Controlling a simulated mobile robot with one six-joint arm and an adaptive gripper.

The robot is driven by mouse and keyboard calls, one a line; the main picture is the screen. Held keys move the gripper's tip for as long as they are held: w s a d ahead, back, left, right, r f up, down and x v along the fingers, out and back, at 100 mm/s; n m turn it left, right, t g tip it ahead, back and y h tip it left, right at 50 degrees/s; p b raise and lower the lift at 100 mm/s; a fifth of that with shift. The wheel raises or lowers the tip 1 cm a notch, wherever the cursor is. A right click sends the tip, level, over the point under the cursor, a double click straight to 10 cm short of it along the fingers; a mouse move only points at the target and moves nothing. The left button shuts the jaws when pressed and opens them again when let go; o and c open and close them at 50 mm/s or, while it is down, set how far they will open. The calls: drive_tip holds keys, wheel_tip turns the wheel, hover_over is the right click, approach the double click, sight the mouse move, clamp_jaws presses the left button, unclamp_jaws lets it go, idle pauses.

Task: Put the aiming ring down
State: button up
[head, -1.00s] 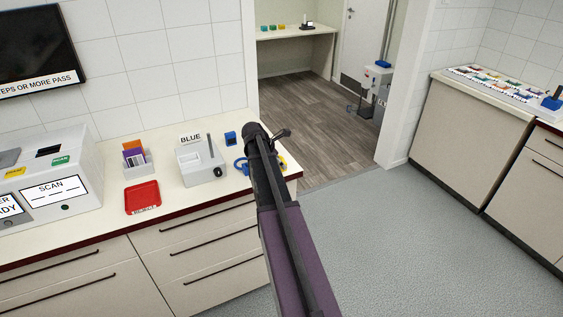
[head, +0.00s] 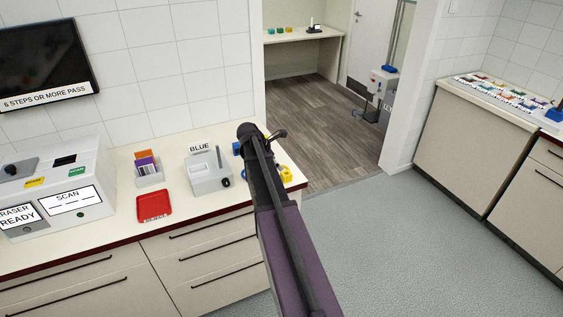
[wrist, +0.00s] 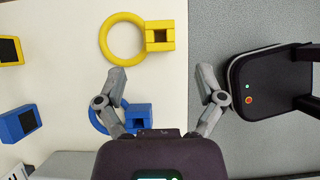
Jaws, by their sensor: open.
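A yellow ring with a square block (wrist: 160,36) lies flat on the pale counter (wrist: 60,75) near its edge in the wrist view. A blue ring with a block (wrist: 138,115) lies on the same counter, partly hidden by my gripper. I cannot tell which one is the aiming ring. My gripper (wrist: 161,85) is open, with nothing between its fingertips. The yellow ring is beyond the fingertips. In the head view, my arm covers much of this corner; a bit of yellow (head: 286,174) shows beside it, and my gripper is mostly hidden.
A grey box marked BLUE (head: 209,173), a red tray (head: 153,205), a card holder (head: 149,174) and a scanner machine (head: 55,190) stand to the left. Separate yellow (wrist: 11,50) and blue (wrist: 20,123) blocks lie on the counter. Open floor (head: 400,240) is at right.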

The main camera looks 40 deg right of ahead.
drive_tip(key=shift+p+v, duration=1.7)
drive_tip(key=shift+v, duration=0.75)
drive_tip(key=s+a+f+m+y, duration=0.1)
drive_tip(key=s+a+m, duration=0.4)
drive_tip(key=a, duration=0.6)
drive_tip(key=s+a+f+m+t+y, duration=0.1)
drive_tip(key=s+a+m+y, duration=0.2)
drive_tip(key=a, duration=0.9)
drive_tip(key=s+a+f+m+y, duration=0.1)
drive_tip(key=s+a+m, duration=0.5)
drive_tip(key=a, duration=0.6)
drive_tip(key=shift+s+m+t+y, duration=0.3)
drive_tip(key=shift+s+m+y, duration=0.1)
drive_tip(key=shift+m+y, duration=0.3)
